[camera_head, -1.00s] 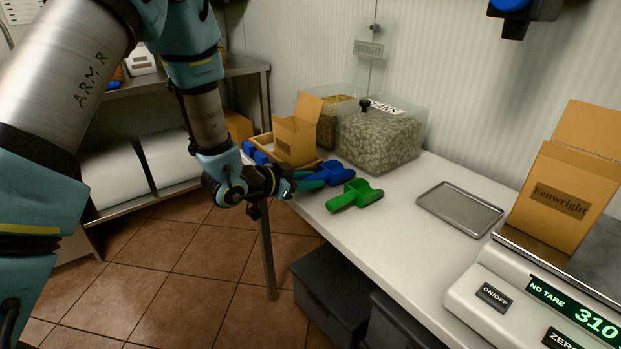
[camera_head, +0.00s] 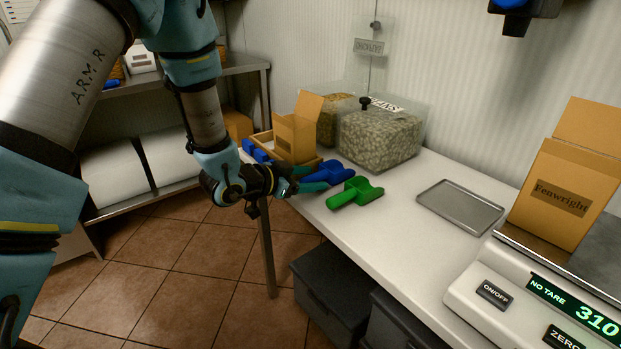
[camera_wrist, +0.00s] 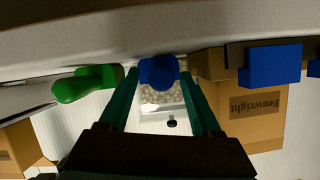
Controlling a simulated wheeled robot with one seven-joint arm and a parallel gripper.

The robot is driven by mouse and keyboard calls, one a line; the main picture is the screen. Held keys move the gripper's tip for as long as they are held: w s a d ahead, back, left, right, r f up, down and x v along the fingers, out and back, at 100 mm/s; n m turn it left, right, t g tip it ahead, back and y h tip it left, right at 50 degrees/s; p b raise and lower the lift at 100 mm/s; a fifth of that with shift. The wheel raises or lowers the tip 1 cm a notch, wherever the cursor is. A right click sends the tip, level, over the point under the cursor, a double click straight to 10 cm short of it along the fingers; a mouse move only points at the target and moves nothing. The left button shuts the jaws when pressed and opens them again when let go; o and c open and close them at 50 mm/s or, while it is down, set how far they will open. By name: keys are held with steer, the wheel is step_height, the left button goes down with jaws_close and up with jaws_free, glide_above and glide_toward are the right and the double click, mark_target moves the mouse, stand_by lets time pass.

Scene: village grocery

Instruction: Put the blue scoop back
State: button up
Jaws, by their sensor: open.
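The blue scoop (camera_head: 334,173) lies on the white counter, left of and behind the green scoop (camera_head: 355,192). My gripper (camera_head: 314,181) is level with the counter top at its left edge, with its teal fingers reaching toward the blue scoop. In the wrist view the blue scoop's rounded end (camera_wrist: 159,72) shows between the tips of my two open fingers (camera_wrist: 158,78). I cannot tell whether either finger touches it. The green scoop also shows in the wrist view (camera_wrist: 88,83), just outside one finger.
Clear bins of dry goods (camera_head: 378,140) stand at the back. A wooden tray (camera_head: 262,141) with a cardboard box (camera_head: 297,137) and blue items is behind my gripper. A metal tray (camera_head: 460,206), scale (camera_head: 515,290) and Fenwright box (camera_head: 562,196) are to the right.

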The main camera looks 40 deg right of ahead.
steer(key=b+v, duration=0.1)
steer(key=v, duration=0.9)
steer(key=shift+a, duration=0.25)
steer(key=w+a+r+n+t+y+p, duration=0.2)
steer(key=w+a+n+t+y, duration=0.15)
steer(key=w+a, duration=0.45)
steer(key=w+a+r+n+t+y+p, duration=0.35)
steer(key=w+a+n, duration=0.2)
steer(key=a, duration=0.45)
steer(key=a+r+n+g+y+p, duration=0.2)
steer(key=a+n+y, duration=0.25)
steer(key=a, duration=0.65)
steer(key=s+a+r+n+g+y+p, duration=0.2)
steer(key=s+a+r+n+g, duration=0.1)
steer(key=s+a, duration=0.6)
steer(key=shift+s+a+r+n+g, duration=0.3)
steer(key=shift+a+r+n, duration=0.25)
steer(key=shift+n, duration=0.7)
steer(key=shift+w, duration=0.1)
steer(key=shift+c, duration=0.4)
